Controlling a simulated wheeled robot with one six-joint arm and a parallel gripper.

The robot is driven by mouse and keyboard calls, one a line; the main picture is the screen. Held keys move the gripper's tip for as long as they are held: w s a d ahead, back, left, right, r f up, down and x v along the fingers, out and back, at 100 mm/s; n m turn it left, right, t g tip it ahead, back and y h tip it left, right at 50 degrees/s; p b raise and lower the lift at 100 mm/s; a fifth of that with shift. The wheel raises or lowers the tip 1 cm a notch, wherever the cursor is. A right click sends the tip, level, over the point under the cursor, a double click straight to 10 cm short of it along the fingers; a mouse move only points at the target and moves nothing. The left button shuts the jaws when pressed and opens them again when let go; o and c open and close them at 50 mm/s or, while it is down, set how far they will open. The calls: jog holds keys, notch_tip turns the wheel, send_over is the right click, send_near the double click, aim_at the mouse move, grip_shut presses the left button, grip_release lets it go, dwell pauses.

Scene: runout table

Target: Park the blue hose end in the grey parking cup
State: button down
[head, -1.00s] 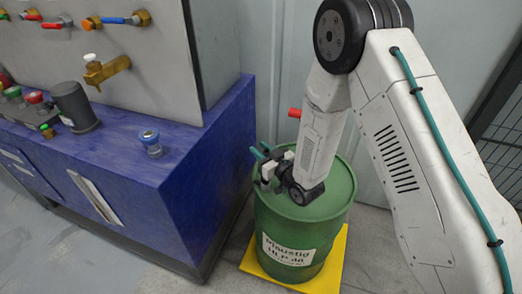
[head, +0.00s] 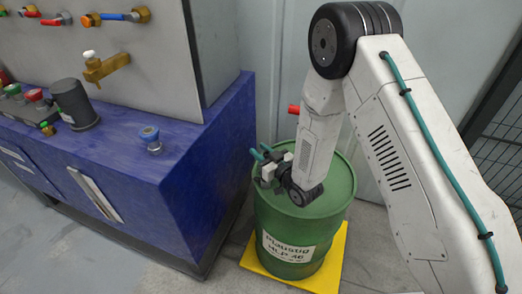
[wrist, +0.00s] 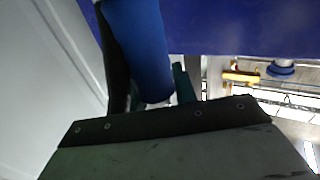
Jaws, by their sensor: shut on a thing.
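My gripper (head: 261,152) is above the green drum, its teal fingers pointing up and left. In the wrist view a blue cylinder, which I take for the blue hose end (wrist: 143,55), lies between the teal fingers, and the gripper is shut on it. In the head view the hose end is hard to make out at the gripper. A dark grey cylinder (head: 75,104) stands on the blue cabinet top at the left, apart from the gripper. It looks like the grey parking cup, but I cannot see into it.
The green drum (head: 330,195) stands on a yellow base (head: 330,275) beside the blue cabinet (head: 185,160). A small blue-topped fitting (head: 150,136) stands near the cabinet's front edge. A brass tap (head: 104,66) juts from the panel. The cabinet top between fitting and drum is clear.

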jog(key=shift+f, duration=1.35)
jog(key=c, duration=1)
grip_release()
jog(key=shift+c, duration=0.2)
